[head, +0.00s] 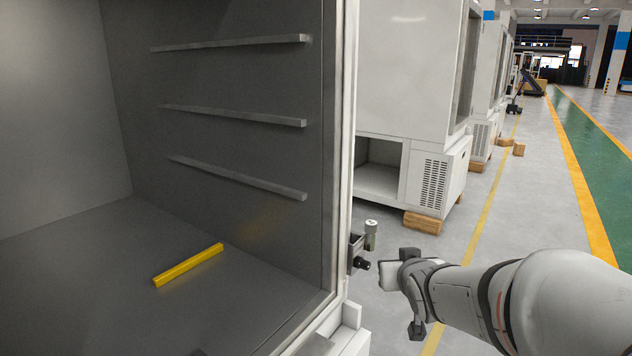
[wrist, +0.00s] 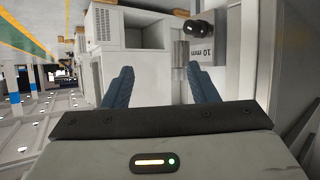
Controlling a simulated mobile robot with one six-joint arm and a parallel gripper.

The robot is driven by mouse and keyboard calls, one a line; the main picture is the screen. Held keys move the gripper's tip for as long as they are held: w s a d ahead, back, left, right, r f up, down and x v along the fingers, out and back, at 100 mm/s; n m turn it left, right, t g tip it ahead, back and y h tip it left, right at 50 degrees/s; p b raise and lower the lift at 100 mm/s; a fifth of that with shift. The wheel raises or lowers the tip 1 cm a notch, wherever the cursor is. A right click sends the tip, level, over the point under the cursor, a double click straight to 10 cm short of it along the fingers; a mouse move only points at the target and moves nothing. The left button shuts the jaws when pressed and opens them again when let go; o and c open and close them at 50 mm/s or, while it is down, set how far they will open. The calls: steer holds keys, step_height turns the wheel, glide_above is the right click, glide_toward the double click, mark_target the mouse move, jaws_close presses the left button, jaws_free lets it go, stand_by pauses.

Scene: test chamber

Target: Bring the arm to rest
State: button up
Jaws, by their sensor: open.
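My arm (head: 465,295) reaches in from the right in the head view, outside the chamber's right front edge. Its end is beside a small grey bracket with a black knob (head: 362,265); the fingers cannot be made out there. In the wrist view my gripper (wrist: 162,88) is open, with its two blue fingers apart and nothing held between them. Beyond the fingers is a grey metal cylinder (wrist: 181,55), next to a grey block marked "10 mm" (wrist: 207,52). The black knob also shows in the wrist view (wrist: 200,28).
The open test chamber (head: 70,230) fills the left, with shelf rails on its wall and a yellow bar (head: 188,266) on its floor. A small capped cylinder (head: 371,235) stands behind the bracket. White cabinets (head: 410,70) stand on wooden blocks behind. The floor aisle at right is clear.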

steer(key=s+a+r+g+p, duration=0.1)
steer(key=s+g+p, duration=0.2)
steer(key=s, duration=0.8)
steer(key=s+a+g+p, duration=0.2)
steer(key=s+g+p, duration=0.2)
steer(key=s+g, duration=0.3)
steer(key=s, duration=0.4)
steer(key=shift+s+a+r, duration=0.2)
steer(key=shift+a+r, duration=0.1)
steer(key=shift+r, duration=0.1)
steer(key=shift+c, duration=0.4)
